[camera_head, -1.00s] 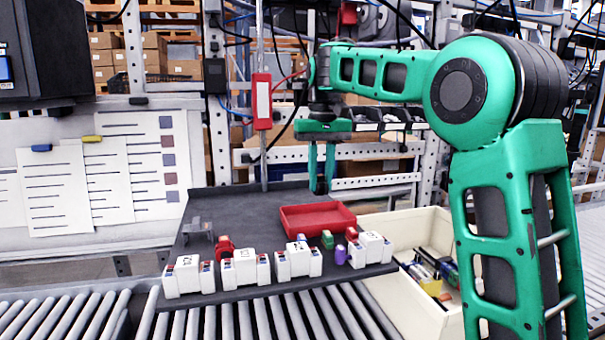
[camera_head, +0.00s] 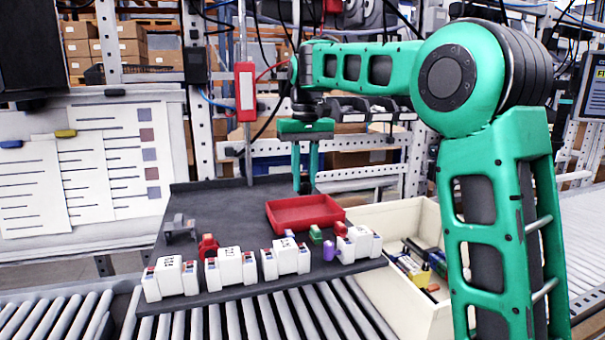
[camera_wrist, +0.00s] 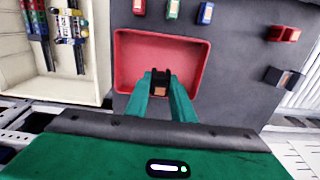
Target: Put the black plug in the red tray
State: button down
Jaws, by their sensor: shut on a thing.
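The black plug (camera_wrist: 160,77), with an orange-brown face, is between the fingertips of my gripper (camera_wrist: 160,84) in the wrist view. My gripper is shut on it. In that view the plug overlaps the floor of the red tray (camera_wrist: 120,62), near the tray side closest to my wrist. In the head view the fingers of my gripper (camera_head: 304,188) point down at the back edge of the red tray (camera_head: 305,224). The exact height of the plug above the tray is hard to tell. The tray looks empty otherwise.
White terminal blocks (camera_head: 229,267) line the front of the dark board (camera_head: 230,208). Red (camera_head: 208,246), green (camera_head: 315,235) and purple (camera_head: 329,250) plugs lie on it, with a grey piece (camera_head: 180,229) at left. A cream bin (camera_head: 378,220) with loose parts stands to the right.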

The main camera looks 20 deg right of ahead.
aim_at(304, 194)
jog(key=shift+f, duration=3.05)
jog(key=c, duration=1.5)
grip_release()
jog(key=shift+o, duration=0.2)
jog(key=shift+r, duration=0.1)
notch_tip(304, 194, up, 10)
jog(key=shift+w+d+r, duration=0.1)
jog(key=shift+r, duration=0.15)
